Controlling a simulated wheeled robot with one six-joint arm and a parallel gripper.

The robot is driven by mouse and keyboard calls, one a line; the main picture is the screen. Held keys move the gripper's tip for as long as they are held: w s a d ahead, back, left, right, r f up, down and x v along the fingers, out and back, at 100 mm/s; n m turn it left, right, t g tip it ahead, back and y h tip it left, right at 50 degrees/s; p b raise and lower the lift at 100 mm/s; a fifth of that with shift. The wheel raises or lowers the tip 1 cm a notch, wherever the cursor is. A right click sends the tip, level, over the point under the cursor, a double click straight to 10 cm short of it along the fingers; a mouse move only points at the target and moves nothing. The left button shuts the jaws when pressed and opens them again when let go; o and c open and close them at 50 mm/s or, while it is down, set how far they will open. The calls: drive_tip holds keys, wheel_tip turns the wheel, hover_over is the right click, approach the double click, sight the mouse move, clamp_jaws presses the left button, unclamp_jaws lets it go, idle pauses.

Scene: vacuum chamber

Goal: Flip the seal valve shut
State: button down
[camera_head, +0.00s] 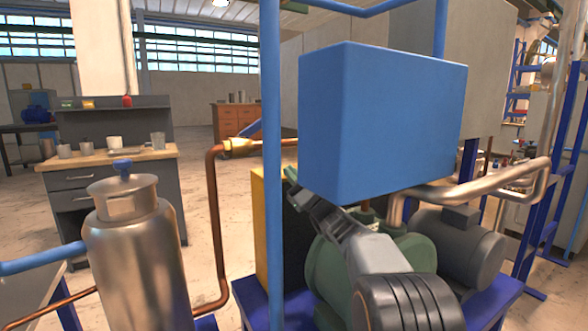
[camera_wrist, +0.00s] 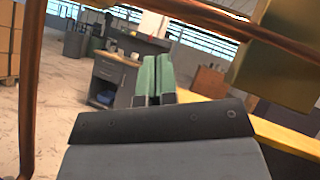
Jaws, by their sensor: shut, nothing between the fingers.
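A brass valve (camera_head: 238,147) sits on the copper pipe in the head view. Its blue lever (camera_head: 255,129) slants up to the right, and a blue post hides part of it. I take this as the seal valve. My gripper (camera_head: 291,174) is below and to the right of the valve, apart from it in the picture, partly hidden by a large blue box. In the wrist view, the green fingers of my gripper (camera_wrist: 153,79) are together and empty. I cannot make out the valve or lever in the wrist view.
The blue box (camera_head: 375,120) and blue post (camera_head: 271,200) stand in front of my arm. The copper pipe (camera_head: 216,215) drops left of the post and also shows in the wrist view (camera_wrist: 29,90). A steel vessel (camera_head: 135,260) stands left; a grey workbench (camera_head: 70,195) is behind.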

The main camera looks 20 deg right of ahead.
drive_tip(key=s+a+f+n+g+h, duration=0.1)
drive_tip(key=s+a+f+n+g, duration=0.25)
drive_tip(key=f, duration=0.35)
drive_tip(key=s+a+f+n+g+h, duration=0.1)
drive_tip(key=s+a+f+n+g, duration=0.2)
drive_tip(key=f+g, duration=0.3)
drive_tip(key=s+a+f+n+g+h, duration=0.1)
drive_tip(key=s+a+f+n+g, duration=0.25)
drive_tip(key=f, duration=0.45)
drive_tip(key=s+d+f+n+g+h, duration=0.2)
drive_tip(key=s+f+n+h, duration=0.3)
drive_tip(key=s, duration=0.5)
drive_tip(key=s+d+f+n+g+h, duration=0.2)
drive_tip(key=s+f+n+h, duration=0.4)
drive_tip(key=s, duration=0.5)
drive_tip(key=shift+s+d+n+g, duration=0.3)
drive_tip(key=shift+d+n+g, duration=0.1)
drive_tip(key=shift+d+n, duration=0.25)
drive_tip(key=shift+d, duration=0.15)
